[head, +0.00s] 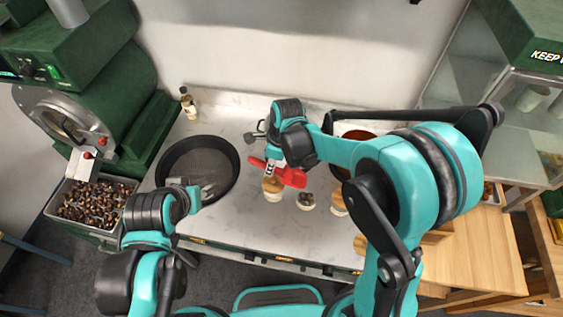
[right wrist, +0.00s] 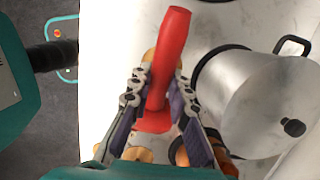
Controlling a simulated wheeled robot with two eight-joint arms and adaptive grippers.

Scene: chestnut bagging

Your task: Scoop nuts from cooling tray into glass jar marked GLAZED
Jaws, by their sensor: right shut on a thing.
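A red scoop-like tool (head: 290,177) is held in my right gripper (head: 270,166), above the counter near the small jars. In the right wrist view the fingers are shut on its red handle (right wrist: 168,65). A small jar with a brown top (head: 272,189) stands just below the tool. Another small jar with dark contents (head: 306,201) stands to its right, and a third (head: 338,205) is partly behind my right arm. No GLAZED label is readable.
A metal tray of chestnuts (head: 50,212) sits below the green roaster (head: 75,85) at left. The dark round pan (head: 163,165) looks empty. A silver pot (right wrist: 255,100) stands close right in the wrist view. Bare counter (head: 240,215) lies between pan and jars.

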